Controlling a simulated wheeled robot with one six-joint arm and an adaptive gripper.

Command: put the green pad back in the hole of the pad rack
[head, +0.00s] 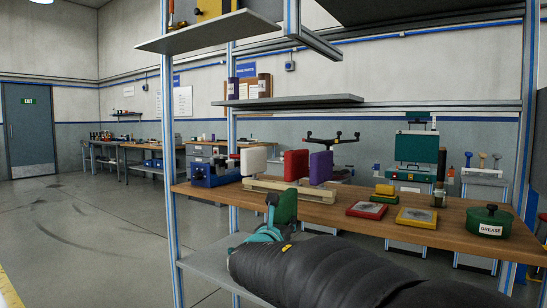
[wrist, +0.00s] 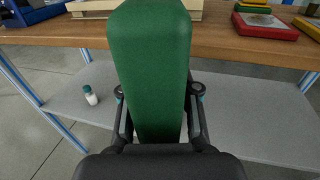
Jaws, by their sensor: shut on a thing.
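The green pad (head: 286,207) is held upright in my gripper (head: 271,214), in front of the workbench's front edge. In the wrist view the green pad (wrist: 148,65) stands between the two fingers of my gripper (wrist: 158,97), which touch its sides. The cream pad rack (head: 290,190) lies on the bench just behind and above it. A white pad (head: 254,161), a red pad (head: 296,165) and a purple pad (head: 321,167) stand in the rack, with a gap between white and red. The wrist view shows part of the rack (wrist: 190,8), mostly hidden behind the green pad. The hole itself is not clearly visible.
A blue vise (head: 212,172) stands left of the rack. Red (head: 366,210) and yellow (head: 416,217) trays and a green grease pot (head: 489,220) are to the right. A grey shelf (head: 205,266) lies below the bench, with a small bottle (wrist: 91,97) on it. Posts flank the bench.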

